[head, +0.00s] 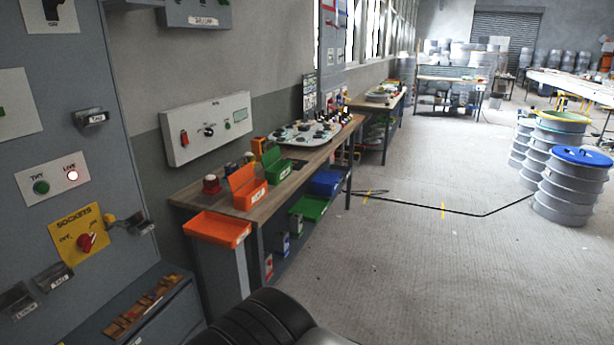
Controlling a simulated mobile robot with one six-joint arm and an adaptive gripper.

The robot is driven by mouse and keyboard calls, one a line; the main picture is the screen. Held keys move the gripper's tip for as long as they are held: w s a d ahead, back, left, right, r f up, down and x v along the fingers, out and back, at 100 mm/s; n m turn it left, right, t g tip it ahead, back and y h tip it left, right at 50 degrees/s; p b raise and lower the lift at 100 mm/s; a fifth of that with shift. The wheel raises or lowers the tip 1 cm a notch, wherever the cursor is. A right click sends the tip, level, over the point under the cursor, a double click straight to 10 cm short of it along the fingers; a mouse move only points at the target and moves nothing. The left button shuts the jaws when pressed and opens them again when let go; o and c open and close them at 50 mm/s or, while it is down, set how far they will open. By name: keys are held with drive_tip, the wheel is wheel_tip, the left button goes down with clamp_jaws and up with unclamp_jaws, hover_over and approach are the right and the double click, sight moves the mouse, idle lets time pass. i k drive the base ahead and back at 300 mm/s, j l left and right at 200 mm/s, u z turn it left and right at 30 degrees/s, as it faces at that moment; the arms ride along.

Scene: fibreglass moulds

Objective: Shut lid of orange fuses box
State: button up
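An orange box (250,199) stands on the near part of the wooden workbench (205,188). Its orange lid (241,178) is raised at the back, so the box is open. A small white label is on its front, too small to read. An orange open tray (217,229) juts out at the bench's near end, lower than the box. My gripper is not in view.
A green box (277,172) with a raised lid stands just behind the orange box. A grey switch cabinet (75,150) fills the left.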

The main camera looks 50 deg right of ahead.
sight(238, 178)
drive_tip(key=z, duration=1.25)
